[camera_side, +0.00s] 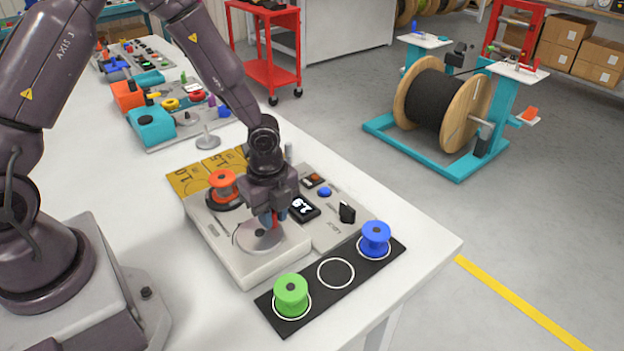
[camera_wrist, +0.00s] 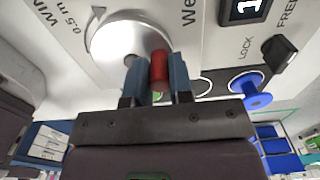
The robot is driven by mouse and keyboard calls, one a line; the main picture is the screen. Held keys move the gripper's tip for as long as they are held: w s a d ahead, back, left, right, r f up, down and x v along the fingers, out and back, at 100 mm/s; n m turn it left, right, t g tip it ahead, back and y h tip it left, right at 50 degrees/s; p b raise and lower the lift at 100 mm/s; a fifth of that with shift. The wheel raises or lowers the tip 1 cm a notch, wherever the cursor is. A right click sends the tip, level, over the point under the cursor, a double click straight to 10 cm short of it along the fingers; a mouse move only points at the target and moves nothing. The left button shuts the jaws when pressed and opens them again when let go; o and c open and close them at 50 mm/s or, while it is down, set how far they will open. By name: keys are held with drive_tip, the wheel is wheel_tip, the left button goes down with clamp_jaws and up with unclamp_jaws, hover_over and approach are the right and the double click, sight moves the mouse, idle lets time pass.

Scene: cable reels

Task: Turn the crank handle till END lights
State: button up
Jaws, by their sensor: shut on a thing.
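The crank is a pale metal disc (camera_side: 256,237) on the light grey winder box (camera_side: 232,258); the disc also shows in the wrist view (camera_wrist: 112,42). Its upright red handle (camera_wrist: 160,68) stands near the disc's edge. My gripper (camera_side: 274,217) points down over the crank. In the wrist view its two blue-grey fingers are shut on the handle, one on each side. A small display (camera_side: 303,208) is lit with white digits. An orange spool (camera_side: 223,184) sits on the box behind the crank. I cannot tell which part is the END light, or whether it is lit.
A black switch (camera_side: 347,212) stands beside the display, next to LOCK and FREE lettering in the wrist view. A blue button (camera_side: 325,192) is behind. A black strip (camera_side: 316,285) in front holds a green spool (camera_side: 291,295), a blue spool (camera_side: 375,239) and an empty ring between.

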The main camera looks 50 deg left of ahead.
sight(269, 243)
drive_tip(key=shift+s+d, duration=0.2)
drive_tip(key=shift+d, duration=0.6)
drive_tip(key=shift+s+d, duration=0.55)
drive_tip(key=shift+s, duration=0.15)
drive_tip(key=shift+s+d, duration=0.15)
drive_tip(key=shift+s, duration=0.5)
drive_tip(key=o, duration=0.7)
drive_tip(key=shift+o, duration=0.2)
wheel_tip(269, 243, up, 7)
